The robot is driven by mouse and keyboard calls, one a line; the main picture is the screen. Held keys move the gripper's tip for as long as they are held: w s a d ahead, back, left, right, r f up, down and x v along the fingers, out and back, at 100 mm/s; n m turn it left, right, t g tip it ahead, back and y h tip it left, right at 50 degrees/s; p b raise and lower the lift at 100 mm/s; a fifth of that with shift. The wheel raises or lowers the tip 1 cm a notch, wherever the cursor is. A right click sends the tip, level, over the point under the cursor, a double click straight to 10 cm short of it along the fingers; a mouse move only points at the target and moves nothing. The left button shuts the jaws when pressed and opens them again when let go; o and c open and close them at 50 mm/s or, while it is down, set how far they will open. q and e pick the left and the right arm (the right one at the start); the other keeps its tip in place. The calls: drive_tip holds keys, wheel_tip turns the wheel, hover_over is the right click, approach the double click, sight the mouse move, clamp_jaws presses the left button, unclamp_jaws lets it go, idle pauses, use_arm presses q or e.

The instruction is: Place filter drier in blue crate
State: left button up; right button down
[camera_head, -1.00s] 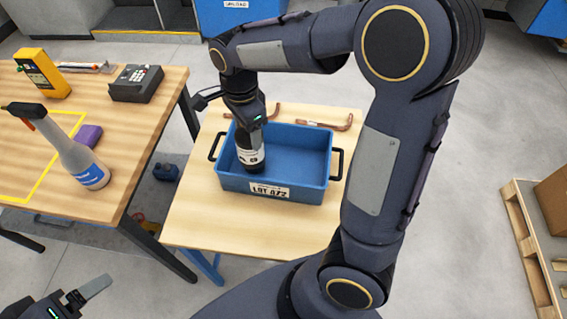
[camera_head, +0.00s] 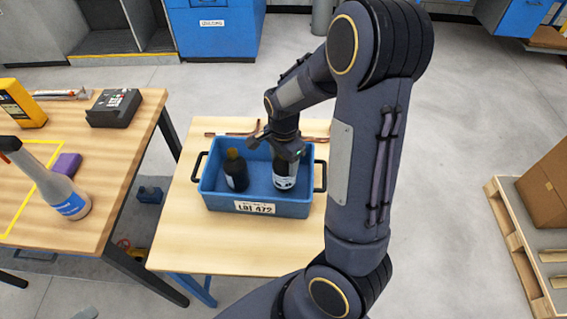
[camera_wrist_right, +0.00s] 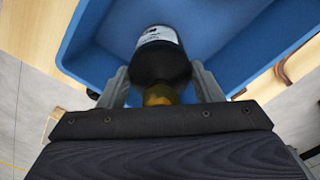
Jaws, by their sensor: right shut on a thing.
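The blue crate (camera_head: 258,205) stands on a small wooden table and carries a "LOT 472" label. My right gripper (camera_head: 286,152) is over its right half, pointing down. It is shut on a filter drier (camera_head: 285,176), a black cylinder with a white label. In the right wrist view the fingers (camera_wrist_right: 158,92) close around the drier's brass end (camera_wrist_right: 160,95), with its black body (camera_wrist_right: 160,65) beyond. The drier is upright with its lower part inside the crate; floor contact cannot be told. A second dark cylinder (camera_head: 236,175) with a brownish top stands in the crate's left half. Only a tip of my left gripper (camera_head: 85,313) shows.
Copper tubes (camera_head: 225,134) lie behind the crate. The left workbench holds a spray bottle (camera_head: 50,180), a purple block (camera_head: 66,164), a black device (camera_head: 115,107) and a yellow device (camera_head: 20,102). A pallet with a cardboard box (camera_head: 540,190) stands at right. The table's front is clear.

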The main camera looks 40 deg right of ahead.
drive_tip(key=shift+f, duration=0.85)
drive_tip(key=shift+f, duration=0.15)
drive_tip(key=shift+c, duration=2.1)
unclamp_jaws()
